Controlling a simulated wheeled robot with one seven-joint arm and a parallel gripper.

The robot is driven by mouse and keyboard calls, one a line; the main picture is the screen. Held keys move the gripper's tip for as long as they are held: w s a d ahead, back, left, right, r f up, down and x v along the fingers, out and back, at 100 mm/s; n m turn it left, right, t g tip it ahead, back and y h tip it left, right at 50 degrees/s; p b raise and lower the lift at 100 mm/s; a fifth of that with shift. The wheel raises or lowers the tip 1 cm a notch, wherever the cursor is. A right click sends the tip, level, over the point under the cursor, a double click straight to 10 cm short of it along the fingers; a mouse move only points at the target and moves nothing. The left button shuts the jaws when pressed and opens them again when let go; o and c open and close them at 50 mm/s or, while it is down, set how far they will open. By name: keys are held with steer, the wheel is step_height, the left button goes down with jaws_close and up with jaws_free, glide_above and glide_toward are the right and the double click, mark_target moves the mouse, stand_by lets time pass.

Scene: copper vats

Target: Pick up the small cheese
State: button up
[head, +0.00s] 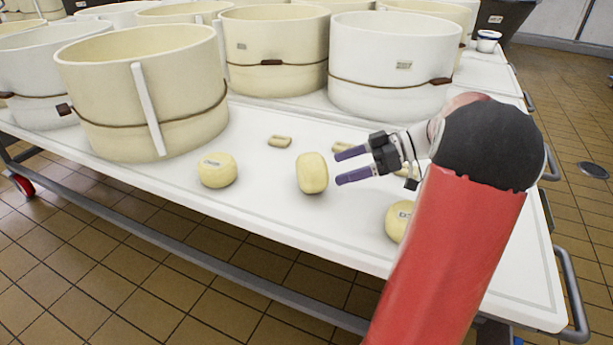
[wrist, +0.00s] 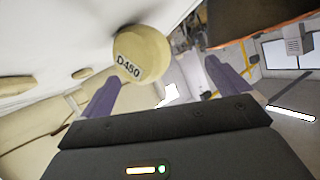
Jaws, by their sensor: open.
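Three small pale-yellow cheeses are on the white table: one at the left (head: 217,170), one in the middle (head: 312,173), and one at the right (head: 398,220), partly hidden by my arm. The middle one looks taller than wide. My gripper (head: 340,168) is open and empty, its purple fingers pointing left at the middle cheese with a small gap before it. In the wrist view a round cheese marked D450 (wrist: 142,52), probably the middle one, shows beyond and between the fingertips of my gripper (wrist: 163,72), nearer the left finger.
Large cream and white vats (head: 275,55) with brown bands stand behind on the table (head: 255,195). Small pale pieces (head: 279,141) lie between vats and cheeses; another (head: 343,147) is by the upper finger. A cup (head: 488,41) stands far right. The table's front edge is close to the cheeses.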

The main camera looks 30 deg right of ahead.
mark_target(324, 169)
steer(key=x, duration=0.6)
steer(key=shift+w+f, duration=0.1)
steer(key=shift+f, duration=0.15)
steer(key=shift+c, duration=0.3)
steer(key=c, duration=1.7)
steer(key=shift+r, duration=0.3)
steer(key=c, duration=0.3)
steer(key=shift+r, duration=0.35)
jaws_close()
step_height(324, 169, up, 19)
steer(key=p, duration=0.2)
steer(key=shift+f, duration=0.15)
